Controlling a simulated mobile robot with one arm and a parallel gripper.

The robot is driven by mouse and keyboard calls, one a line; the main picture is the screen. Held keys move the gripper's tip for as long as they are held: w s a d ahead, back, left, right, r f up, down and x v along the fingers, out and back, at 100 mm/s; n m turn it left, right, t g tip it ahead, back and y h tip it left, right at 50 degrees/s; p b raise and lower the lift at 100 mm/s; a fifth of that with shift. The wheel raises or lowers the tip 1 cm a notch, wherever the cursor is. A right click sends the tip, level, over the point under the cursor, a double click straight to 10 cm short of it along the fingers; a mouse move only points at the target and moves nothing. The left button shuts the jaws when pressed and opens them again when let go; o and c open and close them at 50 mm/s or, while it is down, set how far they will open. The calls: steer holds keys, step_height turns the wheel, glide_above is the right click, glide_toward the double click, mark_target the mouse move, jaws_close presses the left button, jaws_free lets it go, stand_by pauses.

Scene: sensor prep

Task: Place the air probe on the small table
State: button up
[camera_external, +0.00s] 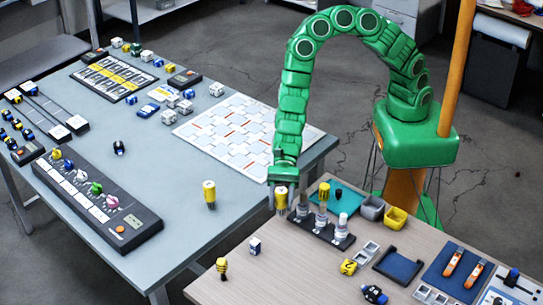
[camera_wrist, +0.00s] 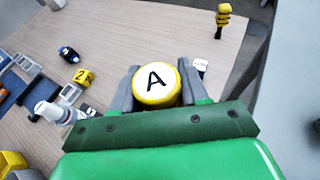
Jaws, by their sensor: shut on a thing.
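My gripper (camera_external: 283,200) hangs at the left end of the dark rack, over the far left part of the wooden-topped table (camera_external: 235,285). It is shut on a yellow-topped cylinder (camera_external: 281,194). In the wrist view the cylinder's white round top (camera_wrist: 156,83), marked with a black "A", sits between the two grey fingers; I take it to be the air probe. Its lower end is hidden, so I cannot tell whether it touches the rack or table. Another yellow-topped cylinder (camera_external: 209,193) stands upright on the larger grey-blue table (camera_external: 165,205).
The dark rack (camera_external: 318,233) holds upright pieces, including one with a yellow top (camera_external: 323,191). A yellow-and-black striped piece (camera_external: 222,267) and a small white block (camera_external: 255,245) stand at the wooden table's left side. A yellow block marked "2" (camera_wrist: 83,77) lies farther right.

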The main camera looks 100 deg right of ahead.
mark_target(280, 216)
steer(key=shift+f, duration=3.65)
steer(key=o, duration=1.1)
steer(key=shift+f, duration=0.1)
steer(key=shift+d+r, duration=0.25)
steer(key=v, duration=1.1)
steer(key=shift+d+r, duration=0.15)
steer(key=shift+d, duration=0.05)
steer(key=shift+s, duration=0.15)
